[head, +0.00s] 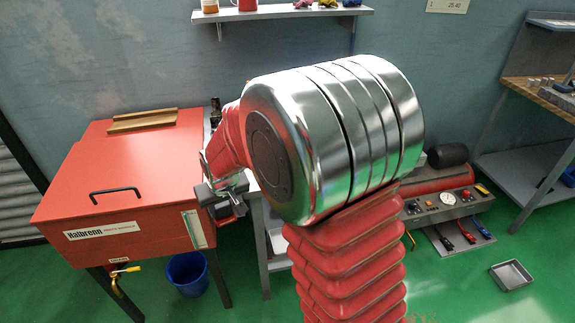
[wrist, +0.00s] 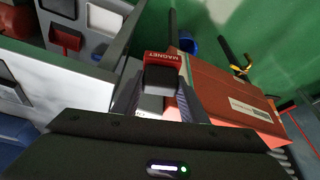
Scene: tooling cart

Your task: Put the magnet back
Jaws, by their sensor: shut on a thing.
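My gripper (head: 226,192) is in front of the right side of the red cabinet in the head view. In the wrist view, my gripper (wrist: 157,104) has its two dark fingers closed around the magnet (wrist: 160,78), a block with a dark top and a pale grey part below. A red piece (wrist: 158,57) lettered MAGNET adjoins its far side. I cannot tell whether this red piece is part of the magnet or a separate holder. In the head view the grip is small and partly hidden by my wrist and arm.
The red cabinet (head: 128,175) stands at left, a blue bucket (head: 187,273) beneath its edge. A grey cart (wrist: 109,78) with several recesses (wrist: 67,38) lies left in the wrist view. At right are a control panel (head: 440,203), workbench (head: 545,95) and floor tray (head: 511,275).

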